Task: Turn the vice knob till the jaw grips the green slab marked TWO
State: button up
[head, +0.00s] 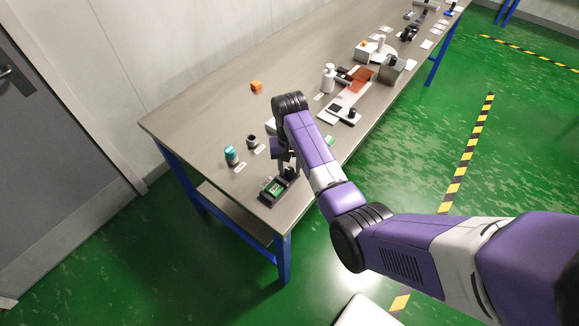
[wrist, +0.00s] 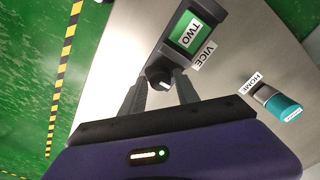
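The dark vice (wrist: 172,42) sits at the near end of the bench, and it also shows in the head view (head: 285,194). The green slab (wrist: 194,30) marked TWO lies flat in the vice; it shows small in the head view (head: 273,187). The dark vice knob (wrist: 158,73) is at the end of the vice nearest my gripper. My gripper (wrist: 161,75) has a fingertip on either side of the knob, with the fingers apart. Whether the fingertips press on the knob is unclear. The jaw's contact with the slab cannot be made out.
A teal-topped container (head: 231,155) stands near a HOME label (wrist: 254,84). A dark cup (head: 252,142) and an orange cube (head: 256,86) are farther back. A white bottle (head: 328,78) and other fixtures stand along the bench. The bench edge is close to the vice.

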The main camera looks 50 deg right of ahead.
jog(key=shift+f, duration=0.25)
jog(key=shift+c, duration=0.3)
grip_shut()
